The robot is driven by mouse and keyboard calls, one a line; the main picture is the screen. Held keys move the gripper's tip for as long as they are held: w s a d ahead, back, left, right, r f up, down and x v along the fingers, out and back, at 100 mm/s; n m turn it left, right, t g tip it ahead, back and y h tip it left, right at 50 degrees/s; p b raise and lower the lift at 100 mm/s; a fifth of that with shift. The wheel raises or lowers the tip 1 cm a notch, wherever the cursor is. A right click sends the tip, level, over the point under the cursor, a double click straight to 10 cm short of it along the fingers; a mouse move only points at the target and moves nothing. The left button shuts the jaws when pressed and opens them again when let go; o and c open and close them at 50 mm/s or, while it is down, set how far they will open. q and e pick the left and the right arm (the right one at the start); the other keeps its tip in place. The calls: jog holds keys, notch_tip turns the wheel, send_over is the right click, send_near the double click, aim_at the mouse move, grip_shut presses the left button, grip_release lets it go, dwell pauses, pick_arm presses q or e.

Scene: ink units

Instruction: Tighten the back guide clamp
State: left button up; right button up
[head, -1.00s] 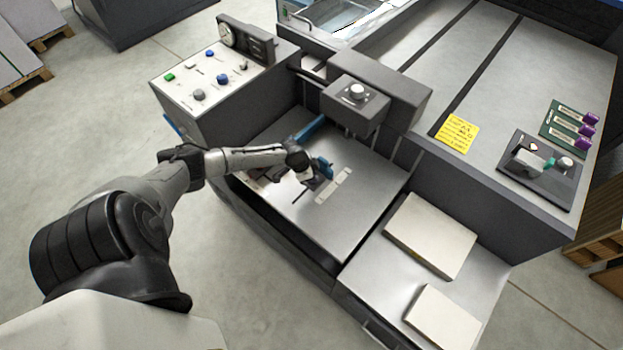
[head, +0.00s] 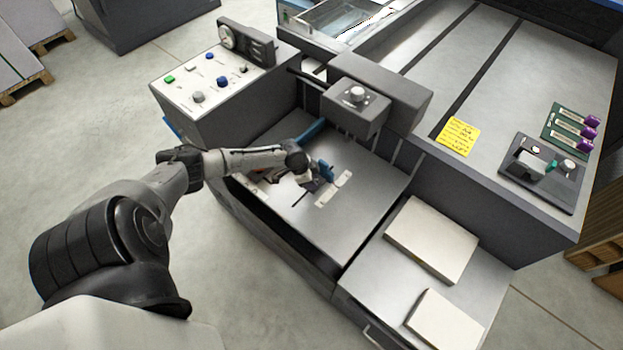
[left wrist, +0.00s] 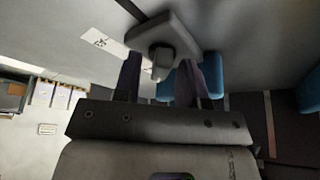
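My left gripper (head: 316,184) is low over the metal feed table (head: 345,222), beside a small blue guide part (head: 325,171). In the left wrist view my left gripper (left wrist: 172,76) has its two dark fingers apart. A grey clamp (left wrist: 165,32) with a short knob (left wrist: 160,62) shows at the fingertips. The knob lies between the fingers, closer to the left one, with a gap visible on the right. Blue guide parts (left wrist: 187,82) show behind. In the head view my gripper and wrist hide the clamp. My right gripper is in neither view.
A longer blue guide (head: 311,131) lies behind my wrist. A grey unit with a knob (head: 356,94) overhangs the back of the table. A button panel (head: 197,82) stands at left. Paper stacks (head: 432,238) lie on the right tray. Purple-capped items (head: 590,121) are far right.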

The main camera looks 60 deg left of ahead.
pick_arm(q)
jog(key=shift+o, duration=0.2)
jog(key=shift+s+a+r, duration=0.1)
jog(key=shift+s+r, duration=0.05)
jog(key=shift+r, duration=0.4)
jog(key=p+v, duration=0.4)
jog(key=v, duration=0.8)
jog(key=shift+s+r, duration=0.15)
jog(key=shift+r, duration=0.15)
